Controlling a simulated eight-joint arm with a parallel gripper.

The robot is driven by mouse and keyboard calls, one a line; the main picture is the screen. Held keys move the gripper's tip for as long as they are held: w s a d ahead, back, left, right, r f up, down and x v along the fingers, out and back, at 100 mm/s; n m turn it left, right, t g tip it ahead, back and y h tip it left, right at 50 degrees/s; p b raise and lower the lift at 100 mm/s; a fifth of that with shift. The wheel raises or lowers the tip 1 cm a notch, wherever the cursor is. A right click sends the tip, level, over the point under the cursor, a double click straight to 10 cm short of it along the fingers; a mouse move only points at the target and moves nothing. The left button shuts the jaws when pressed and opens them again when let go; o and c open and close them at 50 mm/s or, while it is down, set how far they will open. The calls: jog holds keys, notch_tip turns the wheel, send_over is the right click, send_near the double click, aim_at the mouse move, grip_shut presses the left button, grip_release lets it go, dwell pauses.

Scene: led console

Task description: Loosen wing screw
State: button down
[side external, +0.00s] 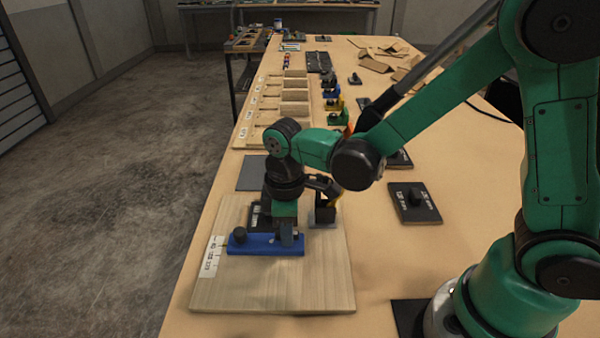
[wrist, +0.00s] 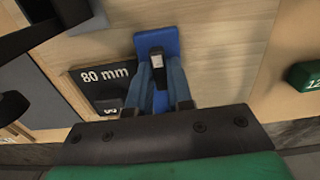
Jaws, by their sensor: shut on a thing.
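A blue block (side external: 262,248) lies on the wooden board, with a round black knob (side external: 240,235) standing on its left end. My gripper (side external: 287,238) points down over the right end of this block. In the wrist view the blue block (wrist: 152,40) runs between the two fingers of my gripper (wrist: 158,70). A small dark piece with a pale top, which looks like the wing screw (wrist: 157,62), stands between the fingertips. The fingers are shut on it from both sides. Its lower part is hidden, and the side external view hides it behind the fingers.
The wooden board (side external: 270,292) carries a white label at its left. A black plate marked 80 mm (wrist: 100,82) lies close beside my gripper. A dark clamp-like fixture (side external: 324,212) stands just behind. A green block (wrist: 305,76) is at the right. The board's front part is clear.

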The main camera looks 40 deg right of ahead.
jog(key=c, duration=0.8)
grip_release()
jog(key=shift+r, duration=2.8)
jog(key=shift+f, duration=0.15)
notch_tip(320, 180, down, 5)
jog(key=shift+f, duration=0.15)
jog(key=shift+m, duration=0.4)
